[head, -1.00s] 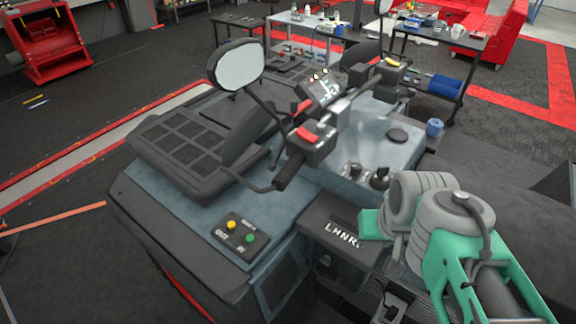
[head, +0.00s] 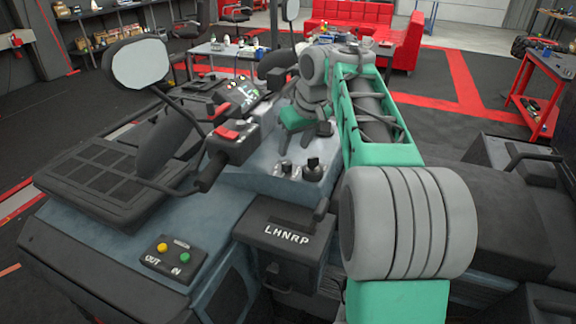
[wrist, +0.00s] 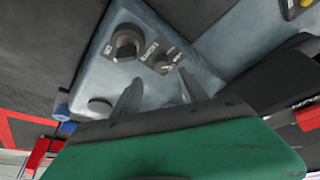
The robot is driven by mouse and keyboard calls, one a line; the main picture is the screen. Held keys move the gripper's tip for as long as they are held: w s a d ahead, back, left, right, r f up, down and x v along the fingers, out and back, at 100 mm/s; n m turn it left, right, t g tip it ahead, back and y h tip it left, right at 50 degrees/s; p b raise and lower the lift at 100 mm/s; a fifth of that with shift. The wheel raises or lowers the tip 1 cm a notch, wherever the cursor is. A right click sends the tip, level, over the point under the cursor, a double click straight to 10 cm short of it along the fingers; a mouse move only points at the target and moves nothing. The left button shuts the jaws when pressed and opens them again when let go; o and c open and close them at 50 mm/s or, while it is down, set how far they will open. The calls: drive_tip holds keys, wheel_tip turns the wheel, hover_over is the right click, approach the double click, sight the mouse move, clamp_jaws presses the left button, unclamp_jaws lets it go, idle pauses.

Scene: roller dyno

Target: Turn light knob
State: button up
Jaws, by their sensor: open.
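Two dark knobs, the left one (head: 288,168) and the right one (head: 313,169), stand on the blue-grey vehicle console in the head view. My gripper (head: 296,143) is open and empty, just behind the knobs in the head view. In the wrist view its two fingers (wrist: 161,84) point toward the smaller knob, which shows between and beyond their tips. I see no contact.
Handlebars with a red-switched box (head: 232,138) and a mirror (head: 140,63) stand left of my gripper. A shifter box (head: 285,240) marked LHNRP is in front of the knobs. A button box (head: 174,258) sits at lower left. A round cap (wrist: 100,105) lies near the fingers.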

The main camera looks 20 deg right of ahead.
sight(287, 162)
drive_tip(key=x, duration=0.7)
drive_tip(key=shift+w+a+f+b, duration=0.1)
drive_tip(key=shift+w+b, duration=0.05)
drive_tip(key=shift+b, duration=0.2)
drive_tip(key=shift+c, duration=0.3)
clamp_jaws()
